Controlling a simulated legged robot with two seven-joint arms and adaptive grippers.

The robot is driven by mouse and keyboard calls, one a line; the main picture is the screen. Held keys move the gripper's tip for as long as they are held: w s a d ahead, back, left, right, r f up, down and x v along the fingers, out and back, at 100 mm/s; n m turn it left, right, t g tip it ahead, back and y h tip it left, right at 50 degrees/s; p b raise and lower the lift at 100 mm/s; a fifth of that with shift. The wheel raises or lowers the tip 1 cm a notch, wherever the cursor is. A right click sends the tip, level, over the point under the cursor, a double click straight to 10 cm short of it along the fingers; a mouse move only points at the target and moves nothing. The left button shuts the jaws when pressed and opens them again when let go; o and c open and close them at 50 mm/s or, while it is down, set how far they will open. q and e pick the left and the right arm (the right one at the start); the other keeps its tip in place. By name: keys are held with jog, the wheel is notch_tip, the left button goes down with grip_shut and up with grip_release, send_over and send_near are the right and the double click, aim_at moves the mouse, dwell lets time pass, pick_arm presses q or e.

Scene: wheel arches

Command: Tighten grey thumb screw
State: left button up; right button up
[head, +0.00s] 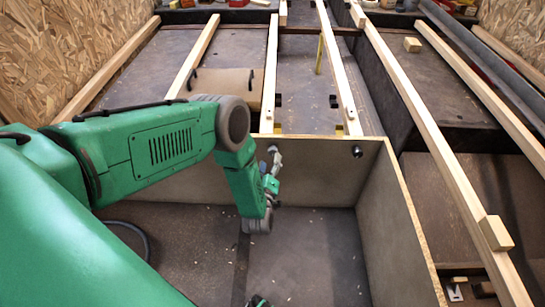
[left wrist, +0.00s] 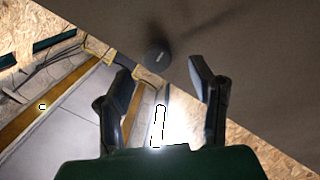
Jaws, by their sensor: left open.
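My left gripper (head: 274,156) is in front of the left part of the grey-brown upright panel (head: 318,180) in the head view. In the left wrist view, my left gripper (left wrist: 160,78) has its two dark fingers spread apart and empty. A round dark grey thumb screw (left wrist: 158,57) sits on the panel face there, between and beyond the fingertips, with no visible contact. A dark round knob (head: 357,152) shows on the panel's right part in the head view. The screw by my gripper is not clearly distinguishable in the head view.
The side panel (head: 400,230) bounds the bay on the right. Long wooden beams (head: 440,140) run beyond and to the right. A wooden block (head: 496,232) lies on one beam. Small parts (head: 455,290) lie at the lower right. The bay floor (head: 310,255) is mostly clear.

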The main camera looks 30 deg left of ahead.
aim_at(272, 154)
pick_arm(q)
jog(key=shift+b+x, duration=0.7)
jog(key=shift+x, duration=1.65)
jog(key=shift+d, duration=0.1)
grip_shut()
